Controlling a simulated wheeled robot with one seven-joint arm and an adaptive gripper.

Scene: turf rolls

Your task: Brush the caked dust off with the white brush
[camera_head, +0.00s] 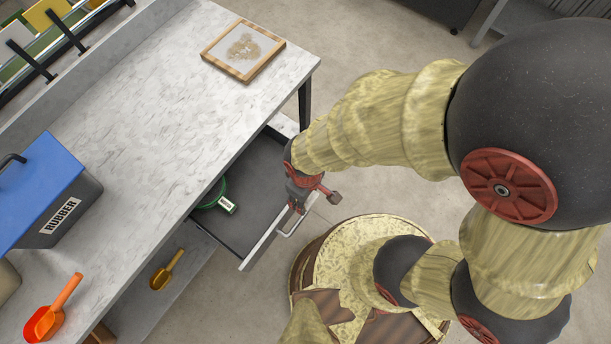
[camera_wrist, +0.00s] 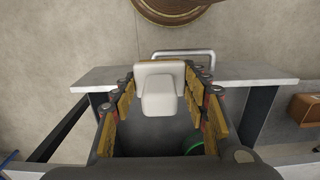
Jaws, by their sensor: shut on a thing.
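A wood-framed tray (camera_head: 209,54) lies at the far end of the worktop, with a tan patch of caked dust (camera_head: 243,47) on its pale face. My gripper (camera_head: 304,199) is over the front of an open drawer (camera_head: 262,168) below the worktop's edge. In the wrist view, a white blocky thing (camera_wrist: 159,90), which looks like the white brush, sits between my gripper's yellow-padded fingers, held above the drawer.
A green ring-shaped item with a pale label (camera_head: 226,204) lies in the drawer. The drawer's metal handle (camera_wrist: 183,54) is close to the fingers. A blue-lidded box marked RUBBER (camera_head: 45,185) and an orange scoop (camera_head: 52,312) stand at left. The worktop's middle (camera_head: 165,115) is clear.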

